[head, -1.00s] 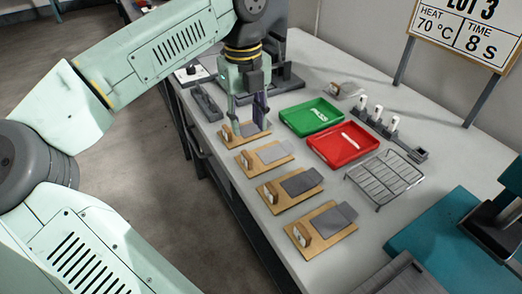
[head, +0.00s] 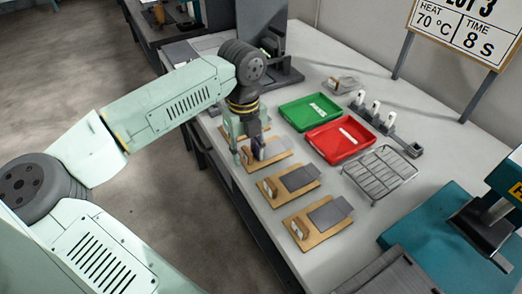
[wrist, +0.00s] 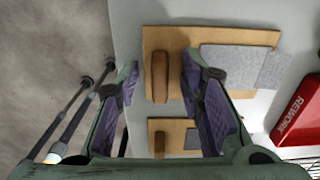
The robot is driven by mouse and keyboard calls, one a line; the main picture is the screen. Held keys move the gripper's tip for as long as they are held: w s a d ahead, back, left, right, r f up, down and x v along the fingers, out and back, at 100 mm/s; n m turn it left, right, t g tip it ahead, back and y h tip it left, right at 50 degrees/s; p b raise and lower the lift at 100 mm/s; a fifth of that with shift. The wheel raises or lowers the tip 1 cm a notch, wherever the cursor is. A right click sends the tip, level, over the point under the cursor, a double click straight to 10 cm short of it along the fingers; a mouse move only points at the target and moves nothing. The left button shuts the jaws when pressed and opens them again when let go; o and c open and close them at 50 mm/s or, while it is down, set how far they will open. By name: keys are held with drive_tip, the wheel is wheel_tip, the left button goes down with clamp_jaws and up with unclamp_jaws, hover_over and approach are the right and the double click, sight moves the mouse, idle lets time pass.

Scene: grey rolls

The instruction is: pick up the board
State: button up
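My gripper (wrist: 160,78) is open, with purple-lined fingers. In the wrist view the handle (wrist: 160,70) of a board (wrist: 225,37) lies between the fingers, with gaps on both sides. The grey sheet (wrist: 245,65) lies right of the right finger. Another board (wrist: 174,145) shows lower down.
A green tray (head: 290,110) and a red tray (head: 325,150) lie behind the boards. A wire rack (head: 380,173), a holder with white-topped items (head: 375,118) and a teal machine (head: 440,225) stand to the right. Bare table lies between the boards and rack.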

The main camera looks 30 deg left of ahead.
drive_tip(key=shift+c, duration=0.6)
clamp_jaws()
